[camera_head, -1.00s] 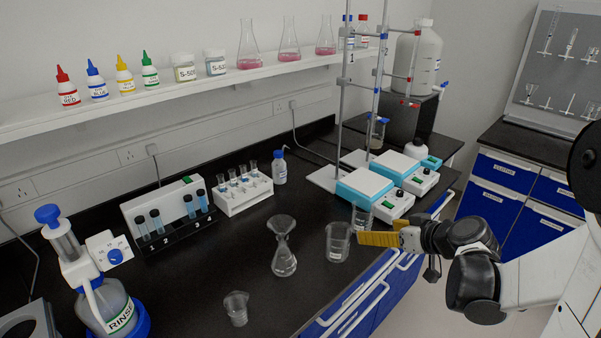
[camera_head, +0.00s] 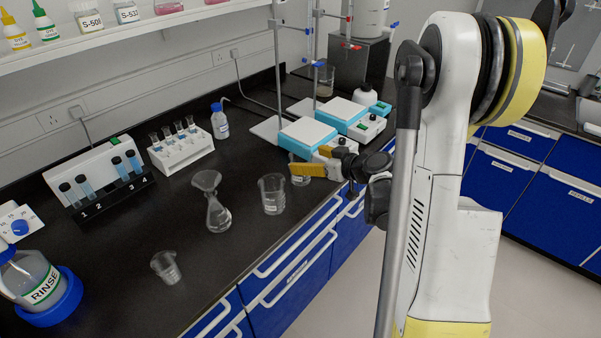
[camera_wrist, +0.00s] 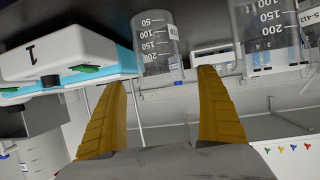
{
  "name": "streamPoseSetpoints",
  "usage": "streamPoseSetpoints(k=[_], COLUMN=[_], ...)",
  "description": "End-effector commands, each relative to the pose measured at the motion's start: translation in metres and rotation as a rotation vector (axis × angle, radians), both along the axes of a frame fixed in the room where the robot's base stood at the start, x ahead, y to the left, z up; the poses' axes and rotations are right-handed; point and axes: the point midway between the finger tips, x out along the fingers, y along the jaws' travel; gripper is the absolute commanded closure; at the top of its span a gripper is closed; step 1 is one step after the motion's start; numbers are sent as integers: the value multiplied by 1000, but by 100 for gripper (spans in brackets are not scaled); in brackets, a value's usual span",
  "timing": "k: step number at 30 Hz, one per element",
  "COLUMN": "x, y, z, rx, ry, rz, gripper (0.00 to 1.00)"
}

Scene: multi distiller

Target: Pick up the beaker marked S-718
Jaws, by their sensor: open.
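My gripper (camera_head: 308,163) is open, its two yellow fingers pointing left over the bench's front edge. A small clear glass beaker (camera_head: 299,180) stands at the fingers and is partly hidden by them. In the wrist view, upside down, a graduated beaker (camera_wrist: 155,45) lies ahead between the fingertips (camera_wrist: 161,76); its label is turned to the side and I cannot read it in full. A larger beaker (camera_head: 272,196) stands to the left on the bench; a beaker marked S-412 (camera_wrist: 268,35) shows at the right of the wrist view. I cannot read S-718 anywhere.
Two blue-and-white hotplates (camera_head: 312,136) with stands are just behind the gripper. Blue drawers (camera_head: 300,250) are below the bench edge.

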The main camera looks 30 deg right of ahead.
Motion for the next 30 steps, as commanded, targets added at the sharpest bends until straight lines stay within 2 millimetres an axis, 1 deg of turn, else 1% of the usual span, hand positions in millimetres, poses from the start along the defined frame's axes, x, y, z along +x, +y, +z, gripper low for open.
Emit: streamPoseSetpoints(k=[1, 3, 6, 12, 13, 14, 15, 17, 18, 19, 26, 30], x=[7, 18, 28, 30, 30, 30, 29, 29, 29, 29, 29, 29], y=[5, 9, 11, 11, 11, 11, 11, 11, 11, 11, 10, 10], z=[-8, -13, -16, -14, -14, -14, -14, -14, -14, -14, -14, -9], rx=[0, -1, 1, 0, 0, 0, 0, 0, 0, 0, 0, 0], ry=[0, 0, -1, -1, -1, -1, 0, 0, 0, 0, 0, 0], rz=[3, 4, 2, 0, 0, 0, 0, 0, 0, 0, 0, 0], gripper=[15, 15, 15, 15, 17, 26, 39, 57, 69, 74, 74, 74])
